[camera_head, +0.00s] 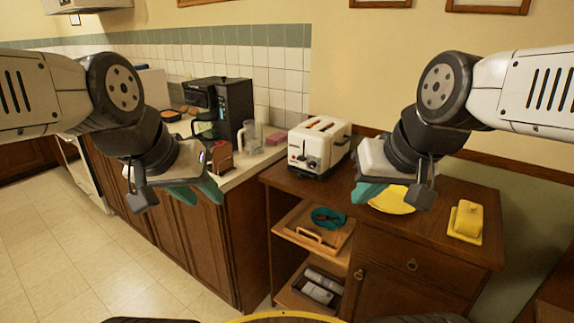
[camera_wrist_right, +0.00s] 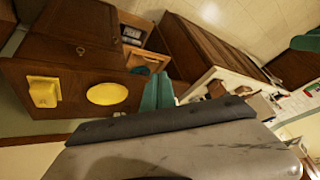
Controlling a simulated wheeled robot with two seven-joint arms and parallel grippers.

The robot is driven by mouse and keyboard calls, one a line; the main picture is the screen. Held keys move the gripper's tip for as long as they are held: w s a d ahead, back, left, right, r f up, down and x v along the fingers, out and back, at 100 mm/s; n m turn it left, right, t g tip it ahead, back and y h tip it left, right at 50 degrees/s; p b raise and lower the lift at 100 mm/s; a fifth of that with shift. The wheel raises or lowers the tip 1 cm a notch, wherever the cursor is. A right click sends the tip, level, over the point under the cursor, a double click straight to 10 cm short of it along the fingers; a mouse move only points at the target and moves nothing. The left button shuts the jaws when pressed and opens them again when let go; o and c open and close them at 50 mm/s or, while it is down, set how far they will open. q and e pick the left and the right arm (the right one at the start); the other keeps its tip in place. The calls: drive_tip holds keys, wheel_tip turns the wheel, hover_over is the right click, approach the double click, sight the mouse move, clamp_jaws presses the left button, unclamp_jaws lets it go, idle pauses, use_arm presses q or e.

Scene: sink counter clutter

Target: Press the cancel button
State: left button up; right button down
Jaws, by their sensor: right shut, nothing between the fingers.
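A white toaster (camera_head: 318,146) stands on the wooden cabinet top in the head view, with slots on top and dark controls on its front end. I cannot make out the cancel button among these controls. My right gripper (camera_head: 368,192) is above the cabinet, right of the toaster and apart from it. Its teal fingers are shut and empty; they also show in the right wrist view (camera_wrist_right: 157,92). My left gripper (camera_head: 200,190) hangs left of the toaster, in front of the counter. Its teal fingers are partly hidden by its own body, so its opening is unclear.
A yellow plate (camera_head: 391,201) and yellow butter dish (camera_head: 467,220) sit right of the toaster. A coffee maker (camera_head: 232,105), glass pitcher (camera_head: 249,138) and pink sponge (camera_head: 275,139) stand on the left counter. An open shelf holds a wooden tray (camera_head: 311,240).

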idle(0.3)
drive_tip(key=w+a+f+n+t, duration=0.1)
drive_tip(key=w+a+n+t, duration=0.15)
drive_tip(key=w, duration=0.75)
drive_tip(key=w+a+f+n+t+y, duration=0.1)
drive_tip(key=w+a+n, duration=0.15)
drive_tip(key=w, duration=0.75)
drive_tip(key=w+a+f+n+t, duration=0.15)
drive_tip(key=w+a, duration=0.25)
drive_tip(key=w, duration=0.6)
drive_tip(key=w+a+f+n+t, duration=0.2)
drive_tip(key=w+a+f+t, duration=0.1)
drive_tip(key=w+f, duration=0.3)
drive_tip(key=w+a+f+n+t, duration=0.2)
drive_tip(key=w+a+f, duration=0.3)
drive_tip(key=f, duration=0.5)
drive_tip(key=shift+w+n+t, duration=0.35)
drive_tip(key=shift+w+t, duration=0.05)
